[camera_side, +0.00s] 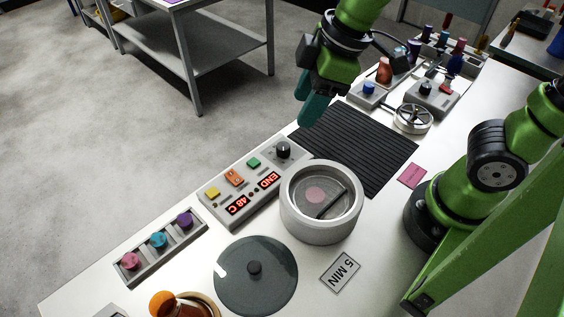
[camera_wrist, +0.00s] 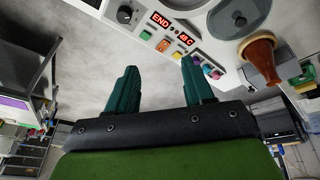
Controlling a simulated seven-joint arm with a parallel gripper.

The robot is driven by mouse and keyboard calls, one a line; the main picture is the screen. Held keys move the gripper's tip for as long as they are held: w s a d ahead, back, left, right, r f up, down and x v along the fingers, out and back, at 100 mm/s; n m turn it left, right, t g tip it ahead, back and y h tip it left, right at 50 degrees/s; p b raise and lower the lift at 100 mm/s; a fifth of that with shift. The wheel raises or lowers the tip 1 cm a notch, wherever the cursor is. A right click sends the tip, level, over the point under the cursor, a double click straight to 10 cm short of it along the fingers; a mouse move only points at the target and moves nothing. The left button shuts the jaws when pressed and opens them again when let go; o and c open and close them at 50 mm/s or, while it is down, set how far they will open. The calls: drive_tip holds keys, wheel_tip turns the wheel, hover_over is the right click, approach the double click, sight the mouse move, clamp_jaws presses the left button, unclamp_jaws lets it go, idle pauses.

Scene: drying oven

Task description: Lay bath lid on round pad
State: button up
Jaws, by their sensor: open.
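The bath lid (camera_side: 272,288), a dark grey disc with a black knob, lies flat at the front of the bench. It also shows at the top of the wrist view (camera_wrist: 256,14). No separate round pad shows; I cannot tell whether one is under the lid. The round white bath (camera_side: 321,232) stands uncovered behind the lid, with a pink disc and a dark bar inside. My gripper (camera_side: 312,106) is raised near the far edge of the bench by the black ribbed mat, away from the lid. Its teal fingers (camera_wrist: 158,72) are apart with nothing between them.
A control panel (camera_side: 238,196) reading END and 48 C is left of the bath. A rack with colored knobs (camera_side: 160,242) is at left, an amber vessel (camera_side: 190,309) at the front. The ribbed mat (camera_side: 355,145) is bare. A "5 MIN" card (camera_side: 340,271) lies right of the lid.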

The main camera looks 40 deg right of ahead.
drive_tip(key=s+d+r+m+t, duration=0.2)
drive_tip(key=s+d+m+t, duration=0.1)
drive_tip(key=d+m, duration=0.8)
drive_tip(key=shift+d+m+t, duration=0.35)
drive_tip(key=shift+m+t, duration=0.05)
drive_tip(key=shift+m, duration=1)
